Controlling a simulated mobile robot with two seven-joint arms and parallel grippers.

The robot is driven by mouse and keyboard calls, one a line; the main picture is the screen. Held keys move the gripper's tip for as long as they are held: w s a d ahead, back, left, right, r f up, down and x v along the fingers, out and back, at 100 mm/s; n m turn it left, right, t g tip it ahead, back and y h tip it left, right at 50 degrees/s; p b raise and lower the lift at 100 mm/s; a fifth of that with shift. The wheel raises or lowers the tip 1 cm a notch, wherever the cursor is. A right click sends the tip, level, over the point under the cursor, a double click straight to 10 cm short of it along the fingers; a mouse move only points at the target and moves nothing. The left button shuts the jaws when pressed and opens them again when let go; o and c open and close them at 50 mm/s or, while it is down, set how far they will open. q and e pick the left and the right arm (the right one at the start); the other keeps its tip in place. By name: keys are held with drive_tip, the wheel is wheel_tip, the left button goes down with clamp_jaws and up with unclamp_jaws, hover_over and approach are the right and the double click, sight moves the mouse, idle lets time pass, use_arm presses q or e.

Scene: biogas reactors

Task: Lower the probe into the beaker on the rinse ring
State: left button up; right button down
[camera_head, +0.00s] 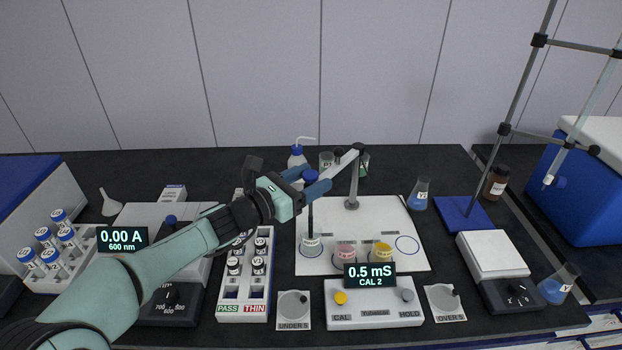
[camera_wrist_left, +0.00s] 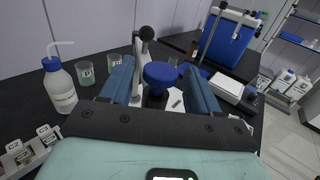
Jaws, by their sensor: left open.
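The probe (camera_head: 310,218) is a dark upright rod with a blue knob (camera_wrist_left: 160,73) on top, by the end of the white stand arm (camera_head: 338,165). Below it, a small clear beaker (camera_head: 311,244) with a white label stands on a blue ring at the left of the white mat (camera_head: 420,262). The rod's lower end meets the beaker's rim; I cannot tell how far inside it is. My left gripper (camera_head: 307,184) is open, its blue fingers on either side of the knob; it also shows in the left wrist view (camera_wrist_left: 160,85). My right gripper is out of view.
Pink (camera_head: 345,251) and yellow (camera_head: 382,252) beakers stand right of the probe, then an empty blue ring (camera_head: 407,245). The meter (camera_head: 373,309) is in front. A wash bottle (camera_head: 297,158) and glassware stand close behind. A vial rack (camera_head: 245,285) lies left.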

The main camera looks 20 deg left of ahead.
use_arm(q)
drive_tip(key=v, duration=1.3)
drive_tip(key=shift+w+f, duration=0.1)
